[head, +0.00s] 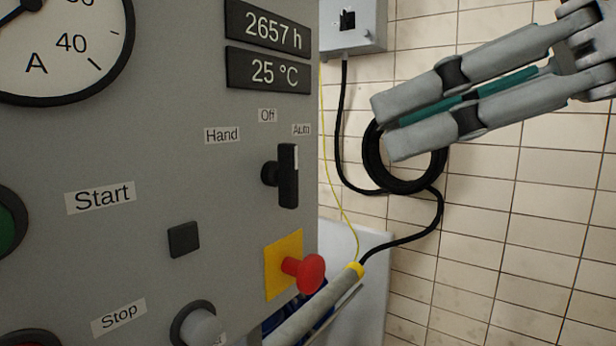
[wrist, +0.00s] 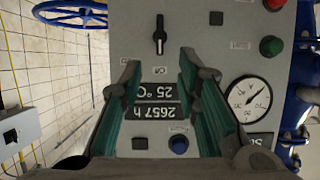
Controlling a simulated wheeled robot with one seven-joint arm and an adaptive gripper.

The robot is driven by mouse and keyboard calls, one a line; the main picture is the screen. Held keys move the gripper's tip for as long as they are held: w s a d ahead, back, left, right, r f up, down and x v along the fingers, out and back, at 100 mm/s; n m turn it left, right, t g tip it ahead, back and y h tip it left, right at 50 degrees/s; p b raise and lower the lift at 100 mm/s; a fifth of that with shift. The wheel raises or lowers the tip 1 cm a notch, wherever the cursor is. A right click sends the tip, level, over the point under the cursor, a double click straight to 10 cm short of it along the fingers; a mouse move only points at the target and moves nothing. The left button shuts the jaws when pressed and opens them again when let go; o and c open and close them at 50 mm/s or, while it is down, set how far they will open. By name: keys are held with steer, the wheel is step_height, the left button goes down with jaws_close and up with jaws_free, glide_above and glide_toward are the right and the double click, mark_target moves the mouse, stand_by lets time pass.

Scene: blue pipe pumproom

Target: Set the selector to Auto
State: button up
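The selector (head: 288,176) is a black bar knob on the grey panel, under the labels Hand (head: 221,135), Off (head: 267,115) and Auto (head: 301,130). Its bar stands upright, with a white mark at the upper end. In the wrist view, which is turned upside down, the selector (wrist: 160,36) has its white mark towards the Off label (wrist: 160,70), so it appears set to Off. My gripper (head: 386,128) is open and empty, to the right of the selector and apart from it. Its teal-padded fingers (wrist: 159,72) stand apart in the wrist view.
A red mushroom button (head: 310,273) on a yellow plate juts out below the selector. A Start button, a gauge (head: 62,40) and display plates share the panel. A coiled black hose (head: 372,165) and a wall box (head: 353,25) are on the tiled wall. A blue handwheel (wrist: 70,12) shows beside the panel.

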mark_target(296, 168)
steer(key=b+x, duration=0.1)
steer(key=x, duration=1.1)
steer(key=shift+f, duration=0.2)
steer(key=shift+c, duration=0.2)
jaws_close()
